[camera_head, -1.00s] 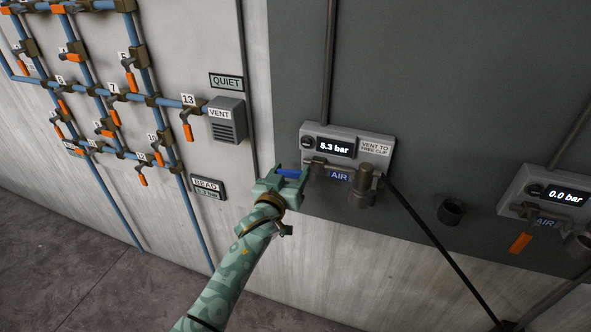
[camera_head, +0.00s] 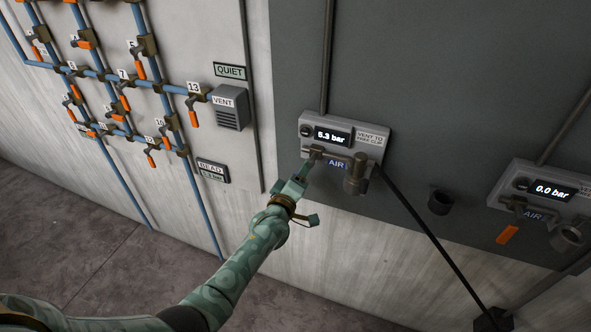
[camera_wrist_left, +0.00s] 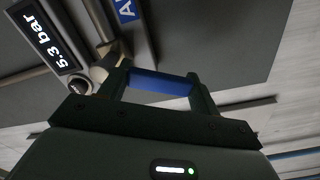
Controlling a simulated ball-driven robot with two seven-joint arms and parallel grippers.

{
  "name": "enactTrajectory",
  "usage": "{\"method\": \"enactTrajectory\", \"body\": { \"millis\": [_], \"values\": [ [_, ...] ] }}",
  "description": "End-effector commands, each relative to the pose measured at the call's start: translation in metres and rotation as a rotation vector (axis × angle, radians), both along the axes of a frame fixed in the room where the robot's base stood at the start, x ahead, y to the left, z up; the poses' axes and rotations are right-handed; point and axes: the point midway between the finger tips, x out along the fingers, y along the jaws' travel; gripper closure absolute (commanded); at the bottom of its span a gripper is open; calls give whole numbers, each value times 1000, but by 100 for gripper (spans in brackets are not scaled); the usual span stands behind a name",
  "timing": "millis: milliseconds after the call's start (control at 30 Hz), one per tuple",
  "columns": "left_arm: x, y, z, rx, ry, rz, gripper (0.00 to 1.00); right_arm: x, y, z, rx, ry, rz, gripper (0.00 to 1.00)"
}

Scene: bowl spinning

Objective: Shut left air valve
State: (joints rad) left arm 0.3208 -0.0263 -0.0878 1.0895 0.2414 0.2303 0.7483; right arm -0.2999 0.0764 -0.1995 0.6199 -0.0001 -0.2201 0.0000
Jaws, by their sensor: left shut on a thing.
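The left air valve (camera_head: 315,153) sits on the grey wall unit (camera_head: 366,124) with a 5.3 bar display (camera_head: 332,136) and an AIR label. My left gripper (camera_head: 301,176) is just below and left of the valve's pivot, shut on its handle. In the left wrist view, a blue strip (camera_wrist_left: 160,83) shows between the two fingers, close to the valve body (camera_wrist_left: 108,58). My right gripper is not in view.
A second unit reading 0.0 bar, with an orange handle (camera_head: 508,235), is far right. Blue pipes (camera_head: 102,76) with several orange-handled valves fill the left wall.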

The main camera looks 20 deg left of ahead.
Motion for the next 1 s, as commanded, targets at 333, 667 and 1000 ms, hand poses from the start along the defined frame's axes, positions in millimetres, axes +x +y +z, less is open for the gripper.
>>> {"method": "enactTrajectory", "body": {
  "millis": [333,667,1000],
  "values": [
    [-1,-17,-8,-288,13,0,78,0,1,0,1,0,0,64],
    [-2,-26,-9,-445,18,0,78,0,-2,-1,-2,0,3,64],
    [-2,-29,-10,-491,20,-1,78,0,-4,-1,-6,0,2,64]
  ]
}}
